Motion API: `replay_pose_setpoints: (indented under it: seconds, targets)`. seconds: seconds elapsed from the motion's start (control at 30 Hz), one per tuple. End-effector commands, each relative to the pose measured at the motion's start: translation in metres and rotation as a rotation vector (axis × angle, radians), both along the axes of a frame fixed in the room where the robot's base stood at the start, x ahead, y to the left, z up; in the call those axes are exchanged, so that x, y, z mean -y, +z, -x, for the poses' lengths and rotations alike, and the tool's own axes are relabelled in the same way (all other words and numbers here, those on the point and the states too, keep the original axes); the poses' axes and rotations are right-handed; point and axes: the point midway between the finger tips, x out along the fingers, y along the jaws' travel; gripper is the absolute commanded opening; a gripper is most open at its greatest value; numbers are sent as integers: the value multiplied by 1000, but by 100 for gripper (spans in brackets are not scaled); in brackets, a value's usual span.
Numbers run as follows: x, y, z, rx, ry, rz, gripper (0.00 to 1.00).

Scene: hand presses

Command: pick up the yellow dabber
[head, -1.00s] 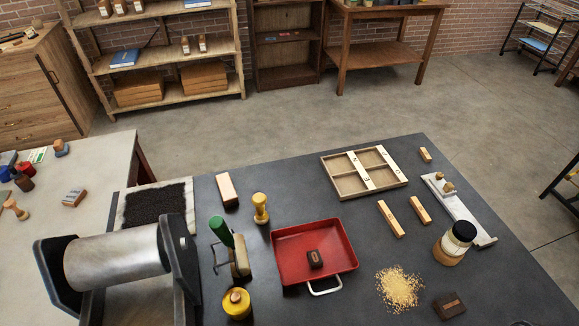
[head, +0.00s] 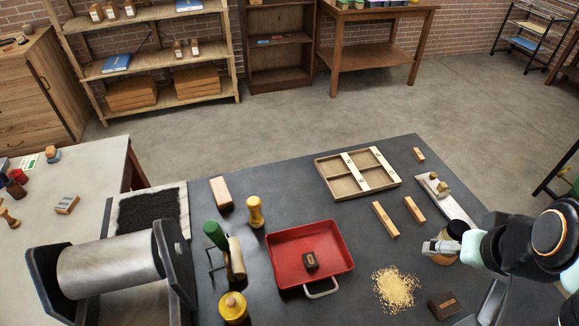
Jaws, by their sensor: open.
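A squat round yellow piece with a wooden knob on top (head: 233,307) stands at the front of the dark table, right of the roller press; it looks like the yellow dabber. A slimmer yellow-tan pawn-shaped piece (head: 255,212) stands upright farther back, left of the red tray; I cannot tell for sure which of the two is the dabber. My gripper (head: 430,247) is open at the right side of the table, pointing left. It is far right of both yellow pieces, past the red tray, and partly covers the amber jar. No object shows between its fingers.
The red tray (head: 273,270) with a dark block in it lies between my gripper and the yellow pieces. A green-handled roller (head: 217,236) stands close behind the round yellow piece. The press (head: 112,262) is at left. Yellow grains (head: 396,289) lie near the front right.

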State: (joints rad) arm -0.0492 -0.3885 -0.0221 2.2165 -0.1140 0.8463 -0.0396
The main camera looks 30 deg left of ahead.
Motion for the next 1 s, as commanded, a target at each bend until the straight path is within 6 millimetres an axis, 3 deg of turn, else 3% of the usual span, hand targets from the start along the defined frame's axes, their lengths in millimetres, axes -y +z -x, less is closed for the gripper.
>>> replay_pose_setpoints:
  seconds: [0.03, 0.1, 0.2, 0.27, 0.3, 0.4, 0.5, 0.63, 0.7, 0.8, 1.0]
  targets:
    - [-12, 9, -29, 38, 36, -1, 57]
    - [-33, 18, -68, 94, 87, -6, 57]
    - [-78, 19, -122, 155, 179, -16, 57]
    - [-115, 11, -151, 179, 244, -22, 57]
    - [-143, 1, -167, 188, 291, -26, 57]
    - [-218, -40, -190, 185, 411, -30, 57]
    - [-288, -98, -185, 139, 527, -21, 57]
    - [-349, -179, -146, 30, 660, 18, 57]
    - [-362, -211, -124, -22, 704, 42, 57]
    - [-374, -232, -103, -56, 745, 58, 57]
    - [-386, -251, -100, -60, 762, 60, 57]
